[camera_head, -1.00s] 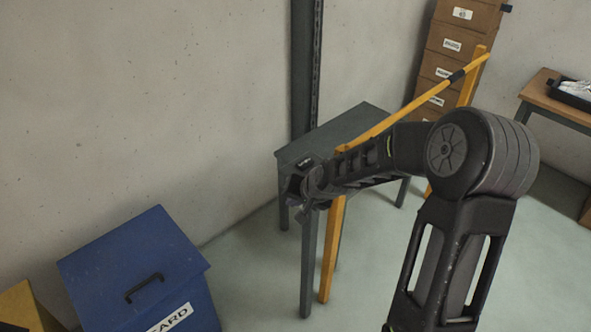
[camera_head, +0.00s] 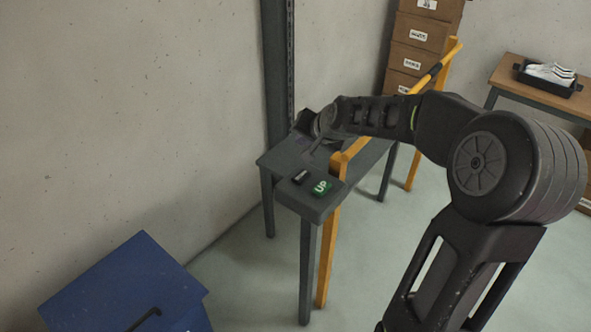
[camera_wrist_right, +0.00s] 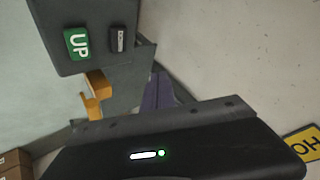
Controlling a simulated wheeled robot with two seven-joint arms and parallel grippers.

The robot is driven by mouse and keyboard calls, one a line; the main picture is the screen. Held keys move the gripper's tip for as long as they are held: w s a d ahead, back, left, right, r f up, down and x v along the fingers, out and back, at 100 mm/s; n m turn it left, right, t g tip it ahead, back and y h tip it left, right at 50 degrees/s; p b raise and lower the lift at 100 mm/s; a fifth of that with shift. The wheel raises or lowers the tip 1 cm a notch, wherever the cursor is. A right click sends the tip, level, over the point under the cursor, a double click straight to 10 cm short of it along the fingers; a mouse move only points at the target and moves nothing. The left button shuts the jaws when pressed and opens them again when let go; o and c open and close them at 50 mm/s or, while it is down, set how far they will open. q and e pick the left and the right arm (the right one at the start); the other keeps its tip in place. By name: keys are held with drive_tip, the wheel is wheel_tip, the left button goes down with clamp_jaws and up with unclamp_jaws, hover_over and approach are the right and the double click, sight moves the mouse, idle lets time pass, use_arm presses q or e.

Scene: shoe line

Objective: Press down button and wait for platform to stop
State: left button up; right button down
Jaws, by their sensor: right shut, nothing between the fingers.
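A green button marked UP (camera_head: 321,187) sits on a grey control box (camera_head: 313,206) at the near end of the grey platform (camera_head: 277,158). Beside it is a small dark button (camera_head: 301,177) with a pale mark I cannot read. In the right wrist view the green UP button (camera_wrist_right: 78,43) and the dark button (camera_wrist_right: 117,39) show side by side. My right gripper (camera_head: 308,140) is shut and empty, over the platform beyond the buttons and apart from them. Its narrow fingers (camera_wrist_right: 158,92) show in the right wrist view. My left gripper is out of view.
A yellow rail (camera_head: 383,113) runs along the platform's right side, under my right arm. A dark post (camera_head: 277,70) stands against the wall behind. A blue bin (camera_head: 120,285) is at lower left. Boxes (camera_head: 416,60) and a shoe tray (camera_head: 549,83) are behind right.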

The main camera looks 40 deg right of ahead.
sight(303, 178)
wheel_tip(303, 178, down, 9)
drive_tip(key=b, duration=0.7)
drive_tip(key=shift+s+r+b, duration=0.1)
drive_tip(key=shift+s+b, duration=0.05)
drive_tip(key=shift+b, duration=0.2)
idle(1.8)
drive_tip(key=shift+f+b, duration=0.4)
drive_tip(key=shift+f, duration=0.05)
